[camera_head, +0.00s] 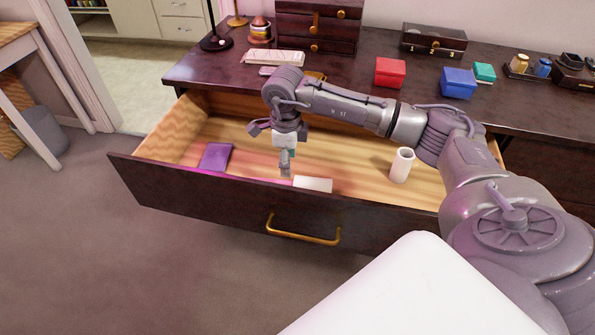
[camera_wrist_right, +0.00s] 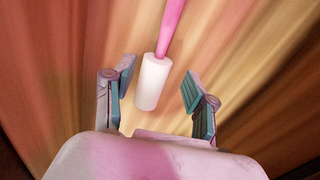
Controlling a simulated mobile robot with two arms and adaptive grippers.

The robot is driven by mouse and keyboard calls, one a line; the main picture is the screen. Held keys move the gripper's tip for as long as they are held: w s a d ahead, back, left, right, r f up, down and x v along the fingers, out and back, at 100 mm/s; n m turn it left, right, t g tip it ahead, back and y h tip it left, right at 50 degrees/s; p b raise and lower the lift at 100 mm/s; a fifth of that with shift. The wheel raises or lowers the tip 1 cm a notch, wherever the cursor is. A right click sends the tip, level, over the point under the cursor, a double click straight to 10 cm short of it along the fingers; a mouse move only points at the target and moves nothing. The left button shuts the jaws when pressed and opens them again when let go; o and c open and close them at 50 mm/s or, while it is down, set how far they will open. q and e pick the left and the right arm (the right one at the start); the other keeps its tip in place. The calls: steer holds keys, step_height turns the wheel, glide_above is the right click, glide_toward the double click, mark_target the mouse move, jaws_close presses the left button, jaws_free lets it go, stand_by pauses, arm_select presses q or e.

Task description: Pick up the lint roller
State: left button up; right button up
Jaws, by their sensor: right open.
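The lint roller has a white roll (camera_head: 313,184) and a thin pink handle. It lies in the open drawer (camera_head: 340,133), close to the inside of its front panel. In the right wrist view its white roll (camera_wrist_right: 152,82) is between my fingers and its pink handle (camera_wrist_right: 171,28) runs up to the top edge. My right gripper (camera_head: 286,163) points down into the drawer; in the wrist view its two fingers (camera_wrist_right: 157,88) are apart, one on each side of the roll, with gaps. I cannot tell its exact height above the roller. My left gripper is not in view.
A white cylinder (camera_head: 402,165) stands upright in the drawer to the right, and a purple item (camera_head: 216,156) lies to the left. The drawer front has a brass handle (camera_head: 303,231). Red (camera_head: 390,72) and blue (camera_head: 458,83) boxes stand on the dark dresser top.

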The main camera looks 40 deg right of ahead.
mark_target(290, 182)
steer(key=f, duration=0.3)
steer(key=shift+w+f, duration=0.15)
steer(key=shift+w, duration=0.05)
steer(key=shift+s+d+f, duration=0.1)
steer(key=shift+f, duration=0.35)
step_height(290, 182, down, 4)
steer(key=shift+d+r+b, duration=0.15)
steer(key=shift+b, duration=0.2)
steer(key=shift+f, duration=0.35)
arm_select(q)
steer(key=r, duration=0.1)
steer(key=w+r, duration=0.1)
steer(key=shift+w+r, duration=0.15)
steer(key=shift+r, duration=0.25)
arm_select(e)
jaws_close()
